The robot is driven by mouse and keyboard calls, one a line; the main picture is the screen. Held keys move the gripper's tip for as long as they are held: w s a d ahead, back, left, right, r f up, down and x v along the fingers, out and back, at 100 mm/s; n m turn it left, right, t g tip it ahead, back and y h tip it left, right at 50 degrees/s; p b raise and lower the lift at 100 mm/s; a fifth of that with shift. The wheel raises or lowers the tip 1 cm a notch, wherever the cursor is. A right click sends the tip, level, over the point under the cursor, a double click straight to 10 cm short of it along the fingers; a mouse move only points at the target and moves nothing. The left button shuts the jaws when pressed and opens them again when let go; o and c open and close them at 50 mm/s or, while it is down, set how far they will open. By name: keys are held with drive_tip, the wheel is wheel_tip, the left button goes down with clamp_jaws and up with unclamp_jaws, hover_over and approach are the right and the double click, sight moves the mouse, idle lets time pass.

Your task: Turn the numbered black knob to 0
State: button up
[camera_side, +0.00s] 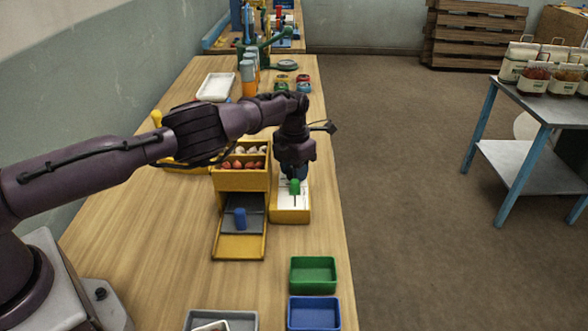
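My gripper (295,172) points down over a yellow box (290,217) with a white top face (284,198), at the right edge of the wooden table. A small green piece (295,187) with a thin dark line below it shows on the white face, right at my fingertips. I cannot make out a numbered black knob; my gripper covers the back part of the box. The fingers are dark and small here, so I cannot tell whether they are open, shut or touching anything.
Left of the box stands a yellow bin (241,180) with red and white items, above a grey ramp holding a blue piece (240,218). Green (313,261) and blue (314,299) trays lie in front. The left front of the table (150,240) is clear.

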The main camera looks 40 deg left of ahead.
drive_tip(key=shift+o, duration=0.5)
wheel_tip(320, 180, up, 13)
idle(0.3)
